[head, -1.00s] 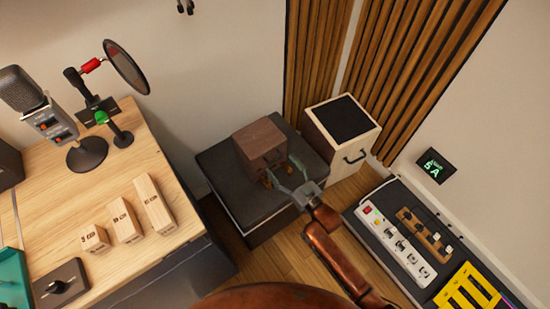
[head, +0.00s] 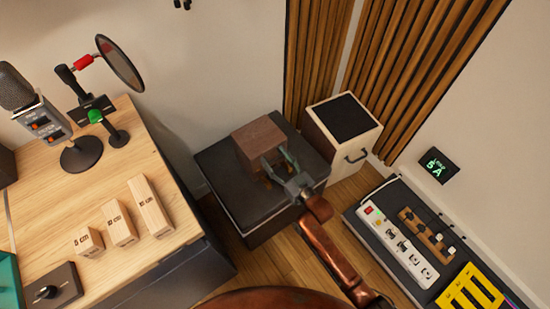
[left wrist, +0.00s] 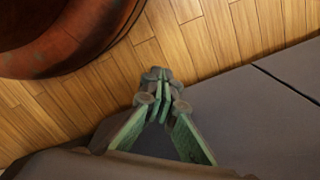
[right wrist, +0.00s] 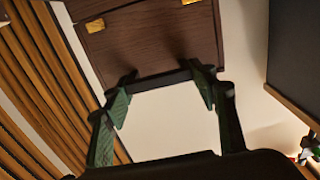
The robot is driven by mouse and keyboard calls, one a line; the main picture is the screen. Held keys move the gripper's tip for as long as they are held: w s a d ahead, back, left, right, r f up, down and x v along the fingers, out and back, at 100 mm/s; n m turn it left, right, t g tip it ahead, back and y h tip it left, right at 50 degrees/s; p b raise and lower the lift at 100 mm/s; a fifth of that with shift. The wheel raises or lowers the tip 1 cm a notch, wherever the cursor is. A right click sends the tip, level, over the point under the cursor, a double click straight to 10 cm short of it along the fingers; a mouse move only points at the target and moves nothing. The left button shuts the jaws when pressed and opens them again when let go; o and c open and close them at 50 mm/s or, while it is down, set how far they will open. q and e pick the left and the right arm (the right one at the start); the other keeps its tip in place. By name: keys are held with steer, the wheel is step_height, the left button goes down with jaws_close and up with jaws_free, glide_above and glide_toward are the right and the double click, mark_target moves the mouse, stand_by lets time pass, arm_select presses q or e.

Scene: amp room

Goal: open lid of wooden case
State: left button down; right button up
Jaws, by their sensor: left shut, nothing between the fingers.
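The wooden case (head: 258,137) is a brown box with its lid down, on a black padded block. In the right wrist view the case (right wrist: 150,45) shows a dark wood face with two brass fittings. My right gripper (head: 277,160) is at the front right side of the case, fingers apart. In the right wrist view its fingertips (right wrist: 165,80) stand either side of a dark bar along the case's edge; I cannot tell whether they touch it. My left gripper (left wrist: 163,85) is shut and empty, in the left wrist view only.
The black block (head: 225,190) supports the case. A pale cabinet with a black top (head: 345,118) stands close on the right. A low dark unit with a power strip (head: 400,245) is at right.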

steer(key=c, duration=1.2)
steer(key=shift+o, duration=0.2)
